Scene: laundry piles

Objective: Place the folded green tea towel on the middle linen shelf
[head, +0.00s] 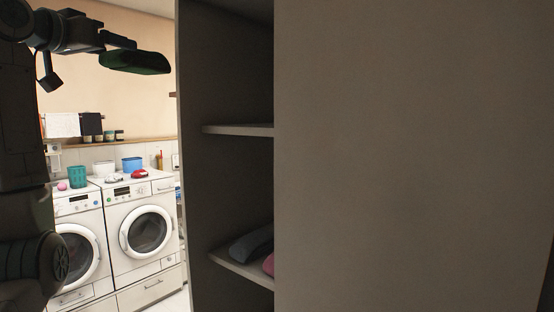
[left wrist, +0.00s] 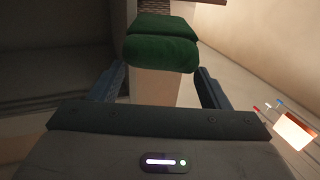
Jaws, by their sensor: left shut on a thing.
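The folded green tea towel (head: 142,63) is dark green and held up at the upper left of the head view, left of the linen shelf unit. My left gripper (head: 112,50) is shut on it. In the left wrist view the towel (left wrist: 160,52) lies at the far end between the two fingers of the left gripper (left wrist: 160,85). In the head view the unit has an empty shelf board (head: 238,130) and a lower board (head: 238,267) with folded cloths. A wide side panel hides much of the shelves. My right gripper is out of view.
The side panel (head: 410,150) fills the right half of the head view. A folded grey cloth (head: 250,244) and part of a pink one (head: 268,264) lie on the lower shelf. Washing machines (head: 143,230) stand behind at left, with a teal basket (head: 77,177) and a blue tub (head: 132,164) on top.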

